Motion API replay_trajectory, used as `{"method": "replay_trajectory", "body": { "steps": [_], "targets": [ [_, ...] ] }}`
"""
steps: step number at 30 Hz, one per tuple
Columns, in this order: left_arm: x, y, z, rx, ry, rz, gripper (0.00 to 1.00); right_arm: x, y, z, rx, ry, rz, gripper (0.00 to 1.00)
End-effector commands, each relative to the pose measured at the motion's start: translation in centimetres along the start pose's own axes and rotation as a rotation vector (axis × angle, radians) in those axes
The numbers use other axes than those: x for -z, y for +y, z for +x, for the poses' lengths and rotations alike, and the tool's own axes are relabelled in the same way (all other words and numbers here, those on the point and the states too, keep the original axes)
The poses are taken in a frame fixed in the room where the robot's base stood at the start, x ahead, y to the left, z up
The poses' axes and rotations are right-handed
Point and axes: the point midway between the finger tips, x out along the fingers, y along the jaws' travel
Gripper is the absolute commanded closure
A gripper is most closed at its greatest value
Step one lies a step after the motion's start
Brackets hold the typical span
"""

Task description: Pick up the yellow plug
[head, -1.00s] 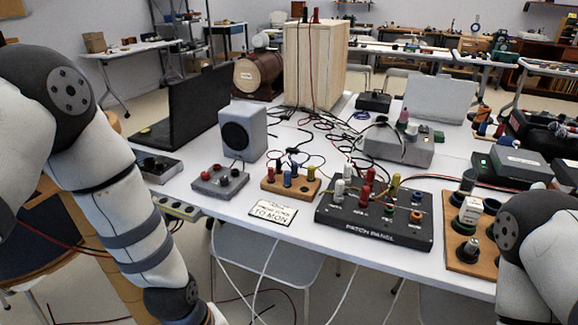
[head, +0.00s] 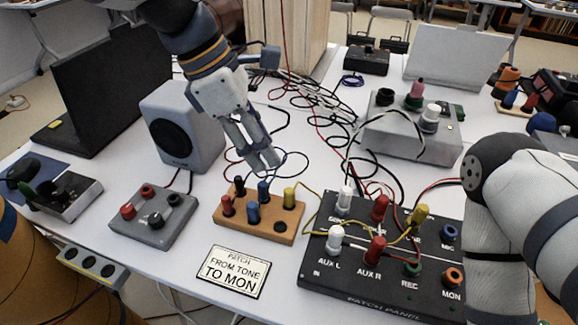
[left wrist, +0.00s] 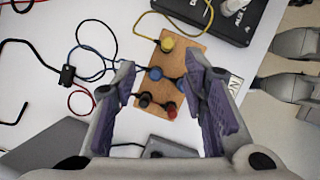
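A yellow plug (head: 289,197) stands upright at the right end of a wooden block (head: 250,231), with a yellow cable running from it. In the left wrist view the yellow plug (left wrist: 167,44) is at the far end of the block (left wrist: 188,62), beyond the fingertips. My left gripper (head: 261,160) hangs above and behind the block, fingers pointing down. In the wrist view its fingers (left wrist: 164,85) are spread, with nothing held. Another yellow plug (head: 419,213) is in the black patch panel (head: 345,277). My right arm shows at the right; its gripper is out of view.
Blue, black and red plugs stand beside the yellow one on the block. A grey speaker (head: 180,130) stands left of my left gripper, and a grey socket box (head: 155,228) is left of the block. A sign (head: 233,270) lies in front. Loose cables cover the table behind.

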Motion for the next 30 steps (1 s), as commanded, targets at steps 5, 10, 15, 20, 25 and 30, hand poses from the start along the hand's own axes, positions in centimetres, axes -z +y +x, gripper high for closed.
{"method": "replay_trajectory", "body": {
  "steps": [5,10,15,20,25,30],
  "targets": [
    [0.2,-0.2,4.5,0.012,0.002,-0.001,0.6,-0.7,0.0,1.0,-0.001,-0.032,0.0,0.61],
    [0.2,-0.1,6.8,0.008,0.002,-0.001,0.6,-0.9,0.1,1.3,-0.002,-0.04,-0.001,0.61],
    [0.2,0.0,10.1,0.009,0.001,-0.001,0.6,-1.2,0.1,2.0,-0.003,-0.055,-0.001,0.61],
    [0.1,0.0,11.8,0.004,0.001,0.001,0.6,-1.3,0.1,2.2,-0.003,-0.061,-0.001,0.61],
    [0.0,0.1,11.7,0.001,0.001,0.002,0.6,-1.3,0.1,2.2,-0.003,-0.06,-0.001,0.61],
    [0.0,0.1,11.7,0.001,0.001,0.002,0.92,-1.2,0.1,2.1,-0.003,-0.06,-0.001,0.61]
  ]
}}
